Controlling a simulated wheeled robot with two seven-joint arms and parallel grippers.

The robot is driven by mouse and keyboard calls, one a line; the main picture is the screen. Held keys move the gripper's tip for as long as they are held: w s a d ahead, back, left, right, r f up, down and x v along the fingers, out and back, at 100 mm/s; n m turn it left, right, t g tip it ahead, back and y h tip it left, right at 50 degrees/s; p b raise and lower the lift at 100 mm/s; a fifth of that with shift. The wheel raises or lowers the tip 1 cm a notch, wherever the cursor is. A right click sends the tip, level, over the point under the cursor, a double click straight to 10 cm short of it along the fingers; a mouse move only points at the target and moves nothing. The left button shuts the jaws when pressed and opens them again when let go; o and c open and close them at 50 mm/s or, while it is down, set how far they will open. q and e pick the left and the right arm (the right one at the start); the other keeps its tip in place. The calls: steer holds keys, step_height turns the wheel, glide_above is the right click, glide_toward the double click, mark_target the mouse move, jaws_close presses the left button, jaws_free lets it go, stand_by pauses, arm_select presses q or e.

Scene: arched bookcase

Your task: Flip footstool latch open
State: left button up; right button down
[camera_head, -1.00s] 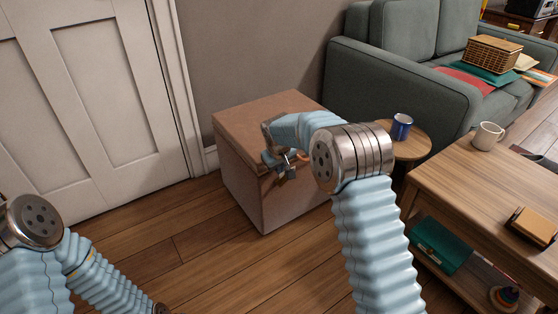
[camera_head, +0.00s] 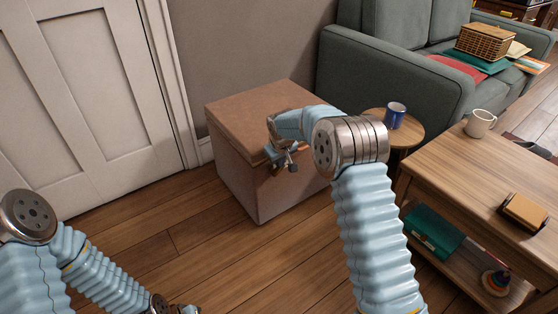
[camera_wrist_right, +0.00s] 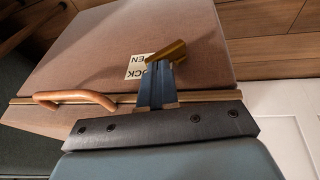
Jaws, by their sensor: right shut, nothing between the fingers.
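The footstool (camera_head: 245,105) is a brown box with a hinged-looking lid, standing on the floor by the wall. My right gripper (camera_head: 290,165) is at the upper part of its front side, below the lid edge. In the right wrist view its dark fingers (camera_wrist_right: 157,82) are shut with nothing between them. The brass latch (camera_wrist_right: 167,52) shows right at the fingertips, over a white label (camera_wrist_right: 136,66) with partly hidden lettering; I cannot tell whether they touch. A copper-coloured handle (camera_wrist_right: 75,97) lies to the left. My left arm is at the lower left; its fingers are out of frame.
A green sofa (camera_head: 400,75) and a round side table (camera_head: 405,130) with a blue mug (camera_head: 396,114) stand right of the footstool. A wooden table (camera_head: 470,170) is at the right. A white door (camera_head: 100,90) is behind left. Floor in front is clear.

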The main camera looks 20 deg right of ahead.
steer(key=shift+d+y, duration=0.15)
steer(key=shift+y, duration=0.15)
steer(key=shift+w+d+f+m+g+y+p, duration=0.15)
steer(key=shift+d+f+g+y+p, duration=0.15)
steer(key=shift+y, duration=0.4)
steer(key=shift+w+d+f+m+g+y+p, duration=0.1)
steer(key=shift+d+f+g+y+p, duration=0.2)
steer(key=shift+y, duration=0.4)
steer(key=shift+w+d+f+m+g+y+p, duration=0.15)
steer(key=shift+d+g+y+p, duration=0.25)
steer(key=shift+y, duration=0.3)
steer(key=shift+w+d+f, duration=0.1)
steer(key=shift+d+f, duration=0.05)
steer(key=shift+d, duration=0.1)
steer(key=shift+a, duration=0.1)
steer(key=shift+s+a, duration=0.3)
steer(key=shift+a, duration=0.35)
